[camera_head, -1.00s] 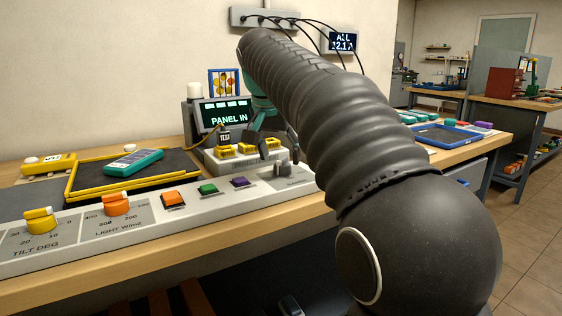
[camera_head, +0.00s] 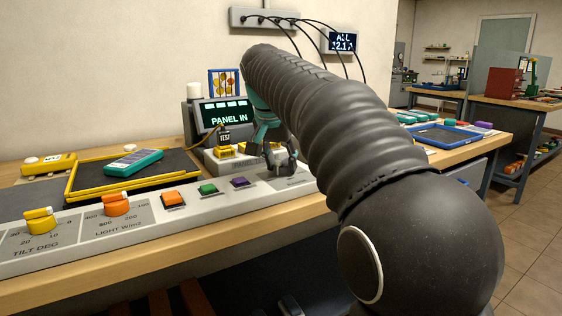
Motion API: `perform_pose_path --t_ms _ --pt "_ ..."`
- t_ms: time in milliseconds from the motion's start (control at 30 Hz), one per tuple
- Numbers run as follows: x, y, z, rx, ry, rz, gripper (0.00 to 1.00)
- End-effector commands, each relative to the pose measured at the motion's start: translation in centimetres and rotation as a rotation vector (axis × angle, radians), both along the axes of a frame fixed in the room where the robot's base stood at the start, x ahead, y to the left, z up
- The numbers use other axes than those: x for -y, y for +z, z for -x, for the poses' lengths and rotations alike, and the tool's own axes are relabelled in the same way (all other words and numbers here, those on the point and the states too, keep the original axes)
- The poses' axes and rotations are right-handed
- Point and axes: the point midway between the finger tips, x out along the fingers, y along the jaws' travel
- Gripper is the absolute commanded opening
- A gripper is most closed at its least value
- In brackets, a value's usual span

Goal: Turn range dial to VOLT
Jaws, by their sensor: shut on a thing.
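A dark grey dial knob, taken as the range dial (camera_head: 281,169), sits at the right end of the long light-grey control strip (camera_head: 120,237). The print beside it is too small to read, so its setting cannot be told. My gripper (camera_head: 280,165) reaches down over the knob, and its fingers are shut on it. The fingers hide most of the knob. The small screen (camera_head: 225,115) behind reads "PANEL IN".
Orange (camera_head: 174,201), green (camera_head: 208,189) and purple (camera_head: 240,182) buttons lie left of the knob, then orange and yellow dials. A yellow-rimmed tray (camera_head: 72,183) holds a teal meter (camera_head: 134,162). A blue tray (camera_head: 445,136) stands right, beyond my arm.

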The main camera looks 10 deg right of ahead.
Motion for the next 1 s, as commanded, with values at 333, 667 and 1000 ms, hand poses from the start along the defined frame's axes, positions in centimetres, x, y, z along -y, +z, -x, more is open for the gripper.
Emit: perform_pose_path --t_ms 333,667,1000 --pt "0.15 -0.07 0.06 -0.002 0.12 -0.001 0.07" --pt "0.37 -0.09 0.14 -0.001 0.406 -0.001 0.07" --pt "0.63 -0.11 0.11 -0.001 0.729 -0.002 0.07"
